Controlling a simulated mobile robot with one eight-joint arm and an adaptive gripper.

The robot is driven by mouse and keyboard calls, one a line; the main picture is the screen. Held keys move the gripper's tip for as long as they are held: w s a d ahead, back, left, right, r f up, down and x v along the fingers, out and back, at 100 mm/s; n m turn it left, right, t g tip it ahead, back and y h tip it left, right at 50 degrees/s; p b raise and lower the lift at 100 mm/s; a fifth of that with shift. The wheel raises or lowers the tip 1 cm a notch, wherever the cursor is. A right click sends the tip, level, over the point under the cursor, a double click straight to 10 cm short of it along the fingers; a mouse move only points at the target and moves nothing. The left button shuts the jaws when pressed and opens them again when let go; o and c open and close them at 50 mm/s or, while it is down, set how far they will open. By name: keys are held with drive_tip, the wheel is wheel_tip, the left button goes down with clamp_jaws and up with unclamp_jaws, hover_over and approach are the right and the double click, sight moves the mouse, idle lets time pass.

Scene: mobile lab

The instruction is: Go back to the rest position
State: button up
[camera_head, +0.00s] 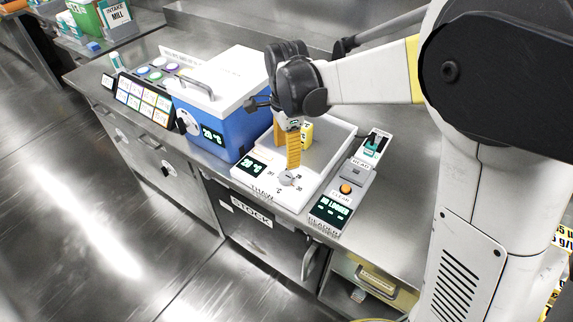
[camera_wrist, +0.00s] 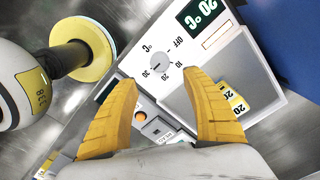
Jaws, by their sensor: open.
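My gripper (camera_head: 293,160) hangs from my arm over the front of the white thaw unit (camera_head: 262,190), with its yellow fingers pointing down. In the wrist view the fingers of my gripper (camera_wrist: 157,82) stand apart with nothing between them. The unit's round dial (camera_head: 289,178) is just below the fingertips; in the wrist view the dial (camera_wrist: 161,62) shows beyond them. I cannot tell whether a fingertip touches it. The unit's display reads 20 °C. A yellow labelled item (camera_head: 307,134) lies in its tray, partly hidden by my gripper.
A blue box with a white lid (camera_head: 212,95) stands close to the left of my gripper. A reader with an orange button (camera_head: 346,188) sits to the right. Coloured pots (camera_head: 158,70) and a label panel (camera_head: 143,101) are farther left. Open floor (camera_head: 80,220) lies in front.

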drive_tip(key=shift+r, duration=1)
drive_tip(key=s+d+r+n+t, duration=0.3)
drive_tip(key=s+d+n, duration=0.4)
drive_tip(key=s, duration=0.2)
drive_tip(key=s+d+r+n+t, duration=0.4)
drive_tip(key=s+d+n, duration=0.3)
drive_tip(key=s+d, duration=0.1)
drive_tip(key=shift+s+n, duration=0.3)
drive_tip(key=shift+s, duration=0.15)
